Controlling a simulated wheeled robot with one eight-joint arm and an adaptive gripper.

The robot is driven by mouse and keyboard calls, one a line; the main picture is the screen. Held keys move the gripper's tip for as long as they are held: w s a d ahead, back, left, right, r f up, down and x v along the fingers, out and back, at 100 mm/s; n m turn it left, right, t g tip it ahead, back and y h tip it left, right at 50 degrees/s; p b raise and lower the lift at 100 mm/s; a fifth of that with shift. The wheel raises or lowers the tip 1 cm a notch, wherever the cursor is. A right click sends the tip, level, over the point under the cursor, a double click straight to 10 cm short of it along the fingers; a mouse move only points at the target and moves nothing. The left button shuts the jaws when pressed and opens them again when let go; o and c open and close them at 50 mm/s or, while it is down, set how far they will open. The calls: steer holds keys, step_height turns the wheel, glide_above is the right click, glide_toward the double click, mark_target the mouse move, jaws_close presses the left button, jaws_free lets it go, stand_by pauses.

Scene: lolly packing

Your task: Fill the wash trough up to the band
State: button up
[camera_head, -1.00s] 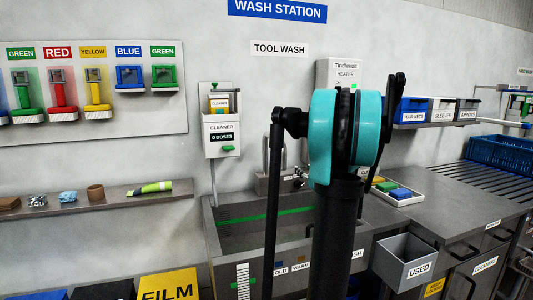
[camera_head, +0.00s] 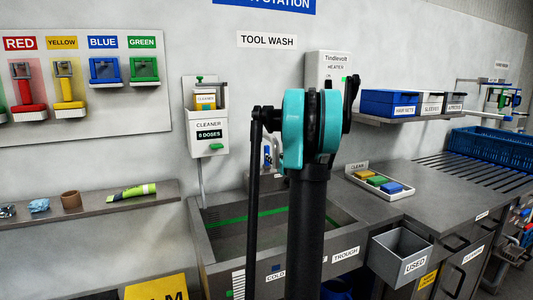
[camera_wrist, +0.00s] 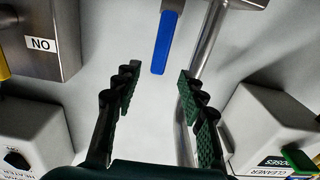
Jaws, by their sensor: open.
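The wash trough (camera_head: 222,241) is a grey basin below the TOOL WASH sign, with a green band (camera_head: 230,220) along its inner wall. My arm hides its middle, and I cannot make out a water level. A metal tap with a blue lever (camera_head: 267,154) stands behind the trough, partly hidden by my arm. In the wrist view the blue lever (camera_wrist: 167,42) lies just beyond my gripper (camera_wrist: 158,82), roughly in line with the gap between the fingers. My gripper is open and empty, its fingers apart from the lever. The head view hides it behind my arm.
The cleaner dispenser (camera_head: 209,133) reads 0 DOSES and hangs left of the tap. The heater (camera_head: 328,70) is on the wall to the right. A sponge tray (camera_head: 400,194) lies on the counter, and a USED bin (camera_head: 400,257) hangs at its front.

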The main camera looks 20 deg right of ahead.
mark_target(268, 152)
steer(key=w, duration=0.9)
steer(key=shift+w+a, duration=0.1)
steer(key=shift+a, duration=0.05)
jaws_close()
